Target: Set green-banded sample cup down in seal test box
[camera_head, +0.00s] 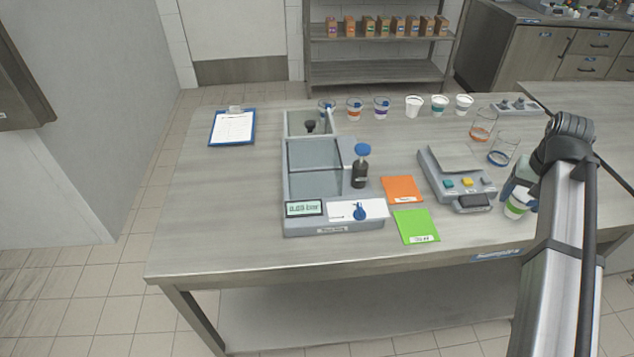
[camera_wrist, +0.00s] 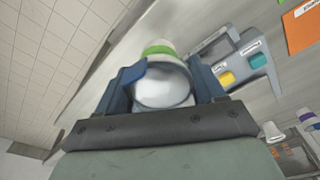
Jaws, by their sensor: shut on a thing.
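My gripper (camera_head: 513,188) is at the right end of the table and is shut on the white cup with a green band (camera_head: 516,207). In the wrist view the cup (camera_wrist: 163,86) sits between the two blue fingers of my gripper (camera_wrist: 166,76), its green band beyond them. The cup appears held in the air near the table's front edge, tilted in the head view. The grey box with clear-walled chambers and a small green display, which I take as the seal test box (camera_head: 290,214), stands left of centre, well away from my gripper. Its front label is too small to read.
A dark bottle with a blue cap (camera_head: 360,172) stands at the box's right side. Orange (camera_head: 402,188) and green (camera_head: 416,226) cards and a grey scale-like device (camera_head: 440,172) lie between box and gripper. Several cups (camera_head: 413,105) and clear beakers (camera_head: 501,154) stand farther back.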

